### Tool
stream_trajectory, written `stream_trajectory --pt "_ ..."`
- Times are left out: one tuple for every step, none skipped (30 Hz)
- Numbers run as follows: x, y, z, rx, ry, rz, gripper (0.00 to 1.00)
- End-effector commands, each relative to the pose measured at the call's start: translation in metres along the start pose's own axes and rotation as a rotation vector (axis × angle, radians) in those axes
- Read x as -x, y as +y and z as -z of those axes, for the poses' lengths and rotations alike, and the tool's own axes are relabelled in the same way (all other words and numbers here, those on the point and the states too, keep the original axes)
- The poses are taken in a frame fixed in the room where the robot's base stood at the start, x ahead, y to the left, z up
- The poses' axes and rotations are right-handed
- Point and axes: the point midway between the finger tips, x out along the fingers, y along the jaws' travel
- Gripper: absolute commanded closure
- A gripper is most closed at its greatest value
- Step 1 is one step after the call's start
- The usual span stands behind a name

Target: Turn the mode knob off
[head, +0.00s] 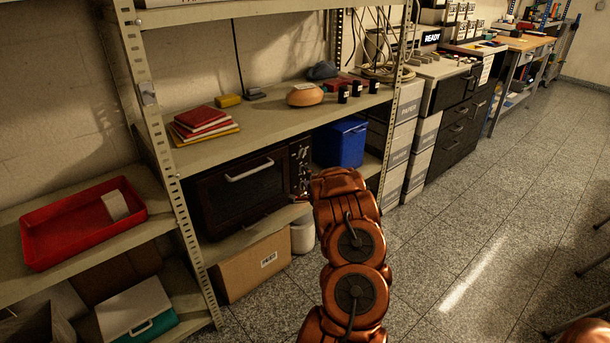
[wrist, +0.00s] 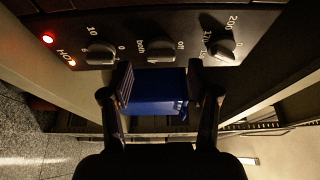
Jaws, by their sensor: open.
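The mode knob (wrist: 160,50) is the middle of three grey knobs on the dark oven panel in the wrist view. "Off" is printed to its right, and its setting is hard to read. My gripper (wrist: 158,85) is open; its two fingers stand apart, one on each side just below the knob in the picture. I cannot tell whether they touch the panel. In the head view the dark oven (head: 245,192) sits on the rack's lower shelf, its knob panel (head: 300,168) at its right end. My arm hides the gripper there.
Two other knobs flank it, a left one (wrist: 101,53) and a right one (wrist: 221,45). A red light (wrist: 47,39) glows on the panel by "HOT". A blue bin (head: 342,143) stands right of the oven. A rack upright (head: 180,190) rises at its left.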

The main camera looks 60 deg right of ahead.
Motion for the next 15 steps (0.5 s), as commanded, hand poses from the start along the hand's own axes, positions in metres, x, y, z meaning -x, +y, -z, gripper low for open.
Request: stream_trajectory --pt "-0.005 0.0 -0.001 0.0 -0.001 0.003 0.4" --pt "-0.008 0.0 -0.001 0.0 -0.002 0.004 0.4" --pt "-0.012 0.0 -0.001 0.0 -0.003 0.005 0.4" --pt "-0.014 0.0 -0.001 0.001 -0.003 0.005 0.4" --pt "-0.016 0.0 -0.002 0.001 -0.003 0.004 0.4" --pt "-0.018 0.0 -0.001 0.001 -0.003 0.002 0.4" --pt "-0.02 0.0 -0.001 0.001 -0.003 0.001 0.4" --pt "-0.022 0.0 -0.001 0.001 -0.002 0.001 0.4" --pt "-0.024 0.0 -0.001 0.001 -0.002 0.001 0.4" --pt "-0.025 -0.001 -0.001 0.001 -0.002 0.002 0.4" --pt "-0.026 -0.001 -0.001 0.001 -0.002 0.003 0.4" --pt "-0.028 -0.002 -0.001 0.001 -0.002 0.003 0.4" --pt "-0.028 -0.002 -0.001 0.001 -0.002 0.004 0.4" --pt "-0.029 -0.002 -0.001 0.001 -0.002 0.004 0.4" --pt "-0.029 -0.002 -0.001 0.001 -0.002 0.004 0.4"
